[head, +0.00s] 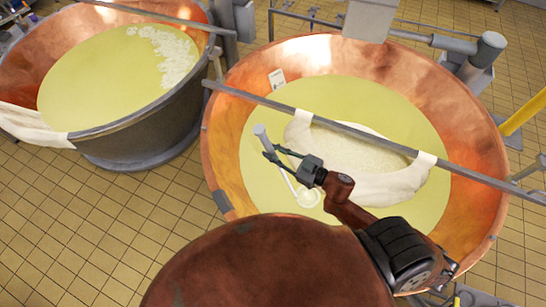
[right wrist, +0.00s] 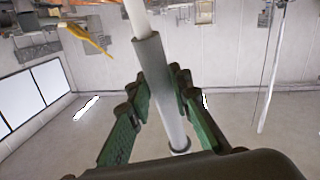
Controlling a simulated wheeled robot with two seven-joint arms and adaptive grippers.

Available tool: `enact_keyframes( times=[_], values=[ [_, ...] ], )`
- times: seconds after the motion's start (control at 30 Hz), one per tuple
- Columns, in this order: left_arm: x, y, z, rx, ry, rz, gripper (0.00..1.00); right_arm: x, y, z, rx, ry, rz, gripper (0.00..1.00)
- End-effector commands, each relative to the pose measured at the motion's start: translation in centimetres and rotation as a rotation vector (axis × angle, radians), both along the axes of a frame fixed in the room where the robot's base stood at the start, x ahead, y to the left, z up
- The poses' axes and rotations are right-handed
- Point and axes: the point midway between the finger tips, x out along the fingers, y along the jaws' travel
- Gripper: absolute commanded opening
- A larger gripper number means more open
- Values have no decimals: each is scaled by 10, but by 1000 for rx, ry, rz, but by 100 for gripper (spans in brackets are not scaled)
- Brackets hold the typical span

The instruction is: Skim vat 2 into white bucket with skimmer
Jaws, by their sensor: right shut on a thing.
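My right gripper (head: 279,154) is over the right copper vat (head: 478,150). It is shut on the skimmer (head: 287,181), whose grey grip end points up and left. The skimmer's pale round head (head: 308,197) is low, over the yellow liquid (head: 262,180); I cannot tell whether it touches the surface. In the right wrist view the green fingers (right wrist: 160,105) close around the grey grip (right wrist: 153,62). The left vat (head: 105,150) holds yellow liquid with white floating clumps (head: 172,55). I cannot read which vat is number 2. I see no white bucket. My left gripper is not in view.
A metal bar (head: 300,112) crosses the right vat and carries a white cloth (head: 395,187) sling holding a pale mass (head: 350,152). A small white card (head: 277,79) is on the inner wall. Pipes stand at the back right. Tiled floor (head: 95,220) is clear at lower left.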

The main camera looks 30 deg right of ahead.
Motion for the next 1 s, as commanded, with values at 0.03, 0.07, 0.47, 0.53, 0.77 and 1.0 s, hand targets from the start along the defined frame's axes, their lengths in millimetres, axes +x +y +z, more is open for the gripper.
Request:
enact_keyframes(
  times=[0.03,0.07,0.47,0.53,0.77,1.0],
  values=[
    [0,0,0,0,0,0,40,0,1,8,-2,-3,3,0],
    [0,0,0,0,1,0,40,0,1,12,-2,-3,2,0],
    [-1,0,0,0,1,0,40,0,1,65,-2,-3,2,0],
    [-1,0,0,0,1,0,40,0,1,75,-2,-3,3,0],
    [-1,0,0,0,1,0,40,0,1,103,-2,-3,2,0],
    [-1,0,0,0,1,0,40,0,1,121,0,-2,2,0]
  ],
)
